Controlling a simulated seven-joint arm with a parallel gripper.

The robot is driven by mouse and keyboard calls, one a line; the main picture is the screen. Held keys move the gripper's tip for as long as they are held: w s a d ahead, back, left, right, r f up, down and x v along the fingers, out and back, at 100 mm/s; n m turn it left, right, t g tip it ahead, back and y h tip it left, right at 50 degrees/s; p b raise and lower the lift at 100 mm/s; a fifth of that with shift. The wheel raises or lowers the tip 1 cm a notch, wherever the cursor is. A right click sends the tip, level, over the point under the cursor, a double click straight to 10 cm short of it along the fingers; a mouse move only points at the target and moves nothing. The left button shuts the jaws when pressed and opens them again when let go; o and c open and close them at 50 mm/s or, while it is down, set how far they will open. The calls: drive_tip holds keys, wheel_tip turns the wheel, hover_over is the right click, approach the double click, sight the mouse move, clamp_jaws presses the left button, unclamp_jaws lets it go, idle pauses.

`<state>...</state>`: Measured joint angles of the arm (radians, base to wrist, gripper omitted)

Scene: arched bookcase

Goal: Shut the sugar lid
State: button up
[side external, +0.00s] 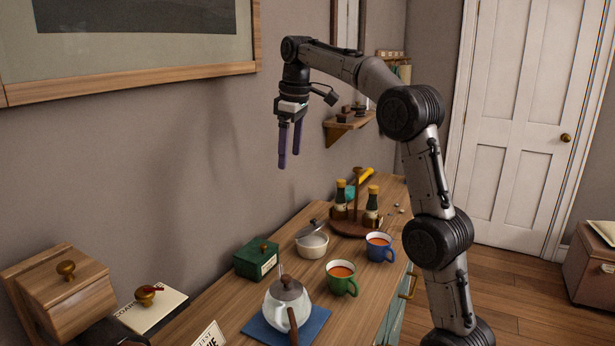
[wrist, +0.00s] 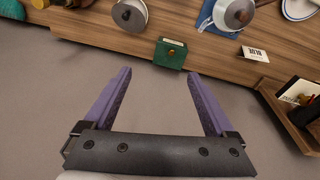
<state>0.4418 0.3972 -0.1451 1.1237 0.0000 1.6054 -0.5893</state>
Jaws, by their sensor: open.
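A pale round bowl (side external: 312,245) with a grey lid (side external: 311,229) stands on the wooden top, right of the green box; it looks like the sugar bowl, but I read no label on it. The lid looks tilted, and the bowl's pale inside shows below its edge. In the wrist view the grey lid (wrist: 130,14) shows at the top, left of centre. My gripper (side external: 290,158) hangs high above the top, near the wall, pointing down. Its purple fingers (wrist: 160,73) are apart and empty. Nothing touches the lid.
A green box (side external: 257,259) with a knob stands left of the bowl. A teapot (side external: 287,304) on a blue mat, a green mug (side external: 341,278) and a blue mug (side external: 379,247) stand nearby. A bottle stand (side external: 354,226) is behind. The air around my gripper is clear.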

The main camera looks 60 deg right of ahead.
drive_tip(key=w+d+f+m, duration=0.1)
drive_tip(key=w+d+f, duration=0.1)
drive_tip(key=d+f, duration=0.4)
drive_tip(key=m+g, duration=0.1)
drive_tip(key=g, duration=0.1)
hover_over(308, 227)
wheel_tip(308, 227, down, 5)
drive_tip(key=shift+y, duration=0.4)
wheel_tip(308, 227, down, 10)
drive_tip(key=shift+w+r, duration=0.1)
drive_tip(key=shift+r, duration=0.05)
drive_tip(key=shift+c, duration=0.3)
clamp_jaws()
drive_tip(key=c, duration=1.3)
unclamp_jaws()
drive_tip(key=shift+c, duration=0.2)
drive_tip(key=o, duration=1.4)
